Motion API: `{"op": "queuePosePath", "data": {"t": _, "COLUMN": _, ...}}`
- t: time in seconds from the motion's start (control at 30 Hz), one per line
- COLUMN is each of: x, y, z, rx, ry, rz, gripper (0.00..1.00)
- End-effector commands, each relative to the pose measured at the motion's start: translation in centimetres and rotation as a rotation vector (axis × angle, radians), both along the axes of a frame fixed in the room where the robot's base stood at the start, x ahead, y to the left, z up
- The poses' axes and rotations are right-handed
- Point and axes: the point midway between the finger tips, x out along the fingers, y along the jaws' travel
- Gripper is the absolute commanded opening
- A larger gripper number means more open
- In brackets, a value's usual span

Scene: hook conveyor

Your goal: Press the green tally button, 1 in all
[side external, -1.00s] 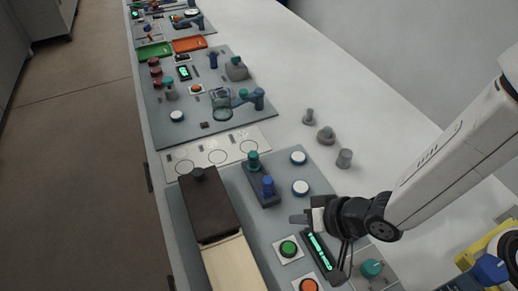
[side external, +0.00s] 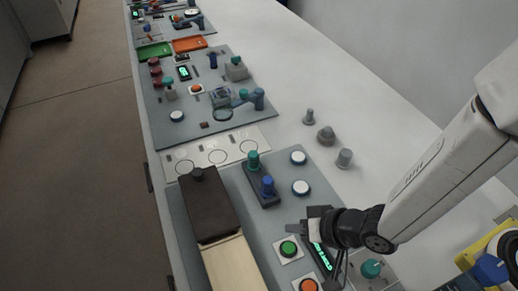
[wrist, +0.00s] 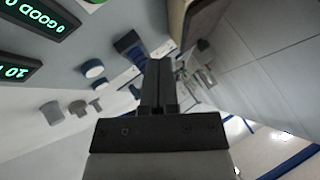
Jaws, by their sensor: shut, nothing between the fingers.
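The green tally button (side external: 289,248) sits on a small white square plate on the grey panel, in the side external view. Its cap looks raised. My gripper (side external: 289,227) is shut and empty. A green-lit display (side external: 322,257) stands right of the button, partly hidden by my gripper; in the wrist view one display (wrist: 35,15) reads "GOOD".
An orange button (side external: 309,286) is nearest the camera. A dark-topped long box (side external: 212,205) lies left of the button. Blue and teal knobs (side external: 262,180) and white round buttons (side external: 300,187) stand beyond. Grey pegs (side external: 344,158) stand on the open white table.

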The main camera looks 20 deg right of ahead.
Motion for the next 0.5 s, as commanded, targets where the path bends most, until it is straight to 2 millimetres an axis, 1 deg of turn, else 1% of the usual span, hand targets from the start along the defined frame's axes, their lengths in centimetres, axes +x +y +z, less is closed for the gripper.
{"op": "queuePosePath", "data": {"t": 0.5, "x": -0.1, "y": -0.1, "z": -4.7, "rx": -0.002, "ry": 0.003, "rz": 0.001, "gripper": 0.00}}
